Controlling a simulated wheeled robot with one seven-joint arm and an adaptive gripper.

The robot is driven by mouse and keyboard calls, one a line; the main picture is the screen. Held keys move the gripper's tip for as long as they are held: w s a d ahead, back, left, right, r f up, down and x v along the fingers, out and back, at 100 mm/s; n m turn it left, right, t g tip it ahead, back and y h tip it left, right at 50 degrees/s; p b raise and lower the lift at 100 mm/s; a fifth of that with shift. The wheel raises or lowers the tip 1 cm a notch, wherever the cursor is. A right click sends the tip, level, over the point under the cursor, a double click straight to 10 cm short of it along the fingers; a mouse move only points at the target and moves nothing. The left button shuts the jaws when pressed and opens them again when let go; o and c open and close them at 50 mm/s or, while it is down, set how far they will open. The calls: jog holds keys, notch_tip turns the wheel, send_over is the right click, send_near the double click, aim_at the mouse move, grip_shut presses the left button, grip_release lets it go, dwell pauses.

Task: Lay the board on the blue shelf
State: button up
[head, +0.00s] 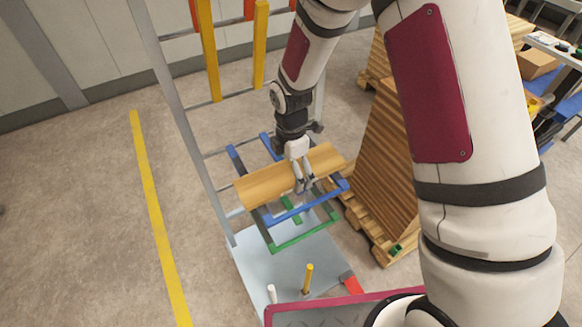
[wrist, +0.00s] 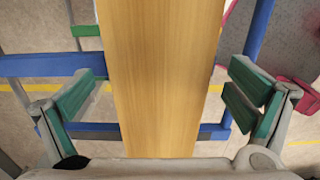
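The board (head: 262,187) is a light wooden plank. It lies across the blue shelf (head: 288,213), a frame of blue bars on a grey rack, with its ends reaching past the bars. My gripper (head: 303,184) is over the middle of the board, pointing down. In the wrist view my gripper (wrist: 165,95) is open, its green-padded fingers apart on either side of the board (wrist: 160,75), with gaps showing between pads and edges. Blue bars (wrist: 40,66) show beneath the board there. The exact contact between board and bars is partly hidden.
A green shelf (head: 300,238) sits below the blue one, above a pale rack base (head: 275,265). Yellow uprights (head: 208,55) stand higher on the rack. A tall wooden stack (head: 378,165) on a pallet is close on the right. Floor at left is clear.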

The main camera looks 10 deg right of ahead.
notch_tip(320, 180, up, 12)
jog(key=shift+r, duration=0.25)
dwell(0.5)
notch_tip(320, 180, up, 8)
jog(key=r+m+t, duration=0.1)
jog(key=m, duration=0.4)
send_over(291, 172)
jog(key=s+d, duration=0.3)
jog(key=d, duration=0.2)
jog(key=s+d+r+m+t, duration=0.2)
jog(key=s+d+r+m, duration=0.2)
jog(key=s+r+m, duration=0.25)
jog(key=s+d+r+m+t, duration=0.1)
jog(key=s+d+r+m, duration=0.1)
jog(key=s+m, duration=0.3)
jog(key=s+d+r+m+t, duration=0.1)
jog(key=s+d+r+m, duration=0.1)
jog(key=s+m, duration=0.4)
jog(key=shift+s+d+r, duration=0.3)
jog(key=shift+s+d, duration=0.3)
jog(key=shift+s, duration=0.4)
